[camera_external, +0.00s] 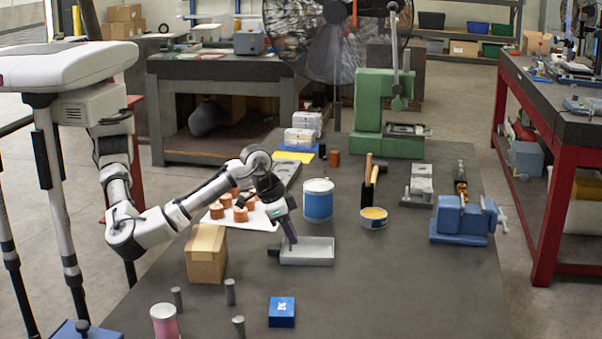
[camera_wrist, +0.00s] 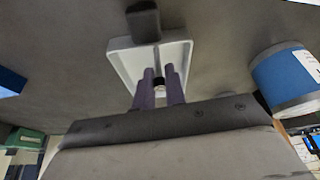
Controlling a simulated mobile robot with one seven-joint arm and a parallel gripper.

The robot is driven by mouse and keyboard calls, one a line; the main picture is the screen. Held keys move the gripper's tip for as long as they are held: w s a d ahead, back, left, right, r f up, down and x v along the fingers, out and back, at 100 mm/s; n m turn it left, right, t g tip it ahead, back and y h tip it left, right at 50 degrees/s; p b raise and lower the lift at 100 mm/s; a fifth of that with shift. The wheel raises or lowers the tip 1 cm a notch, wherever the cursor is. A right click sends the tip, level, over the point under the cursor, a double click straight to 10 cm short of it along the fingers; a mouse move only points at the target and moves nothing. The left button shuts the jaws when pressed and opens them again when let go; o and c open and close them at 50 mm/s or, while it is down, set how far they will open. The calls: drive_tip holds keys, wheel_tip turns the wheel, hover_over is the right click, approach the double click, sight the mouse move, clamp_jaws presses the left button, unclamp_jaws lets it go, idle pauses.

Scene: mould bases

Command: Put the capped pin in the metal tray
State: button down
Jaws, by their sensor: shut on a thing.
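The metal tray (camera_external: 308,262) is a shallow, pale grey tray on the dark table. It also shows in the wrist view (camera_wrist: 122,64). My gripper (camera_external: 291,241) points down over the left part of the tray. In the wrist view my gripper (camera_wrist: 160,76) is shut on a small piece with a dark end and a pale end, which I take to be the capped pin (camera_wrist: 159,84). The fingers hide most of it. I cannot tell whether it touches the tray floor.
A dark block (camera_wrist: 143,22) sits at the tray's edge. A blue-and-white tin (camera_external: 318,204) stands behind the tray, a cardboard box (camera_external: 206,258) to its left. A blue box (camera_external: 282,312) and several grey cylinders (camera_external: 230,292) stand nearer.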

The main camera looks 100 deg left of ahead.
drive_tip(key=shift+f, duration=0.1)
drive_tip(key=c, duration=1.5)
unclamp_jaws()
drive_tip(key=shift+o, duration=0.2)
drive_tip(key=shift+r, duration=0.2)
drive_tip(key=b+v, duration=0.2)
drive_tip(key=v, duration=1)
drive_tip(key=shift+b, duration=0.3)
